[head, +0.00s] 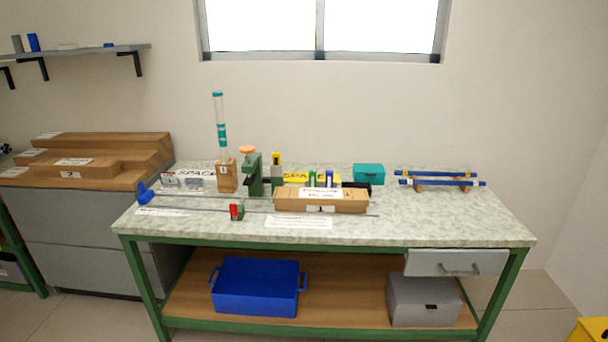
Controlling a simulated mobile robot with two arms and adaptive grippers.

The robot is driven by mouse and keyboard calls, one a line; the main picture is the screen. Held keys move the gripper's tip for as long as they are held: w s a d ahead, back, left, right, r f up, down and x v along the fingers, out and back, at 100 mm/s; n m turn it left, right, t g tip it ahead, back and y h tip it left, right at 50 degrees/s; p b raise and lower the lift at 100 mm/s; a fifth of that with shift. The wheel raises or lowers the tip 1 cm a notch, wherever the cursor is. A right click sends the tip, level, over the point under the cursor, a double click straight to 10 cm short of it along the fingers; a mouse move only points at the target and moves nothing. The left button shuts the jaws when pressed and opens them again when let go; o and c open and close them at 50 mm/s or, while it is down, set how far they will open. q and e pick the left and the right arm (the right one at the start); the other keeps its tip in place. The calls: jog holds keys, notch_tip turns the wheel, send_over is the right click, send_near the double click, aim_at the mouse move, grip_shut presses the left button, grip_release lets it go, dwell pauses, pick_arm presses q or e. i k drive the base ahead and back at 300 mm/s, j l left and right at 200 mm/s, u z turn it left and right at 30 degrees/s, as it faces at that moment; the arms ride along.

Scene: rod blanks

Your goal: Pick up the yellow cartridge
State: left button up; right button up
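Several small upright pieces stand in a row behind a long wooden box (345,203) on the workbench. Among them are a green piece (312,178) and a blue piece (329,178). A yellowish piece shows between these two, but it is too small to tell whether it is a cartridge. A taller dark upright piece with a yellow band (276,158) stands left of them, beside a green press-like stand (253,173). The wooden box and other items hide the lower parts of these pieces. Neither of my grippers is in view.
The bench top (430,220) is clear at the right front. Blue rods (440,183) lie on wooden supports at the back right. A tall clear tube (220,125) rises from a wooden block. Long thin grey rods lie along the front left. A teal box (368,174) stands behind.

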aim_at(276, 155)
jog(key=i+j, duration=0.3)
jog(key=i, duration=0.15)
jog(key=i+j, duration=0.25)
jog(key=i, duration=0.25)
jog(key=i+j, duration=0.3)
jog(key=i, duration=0.15)
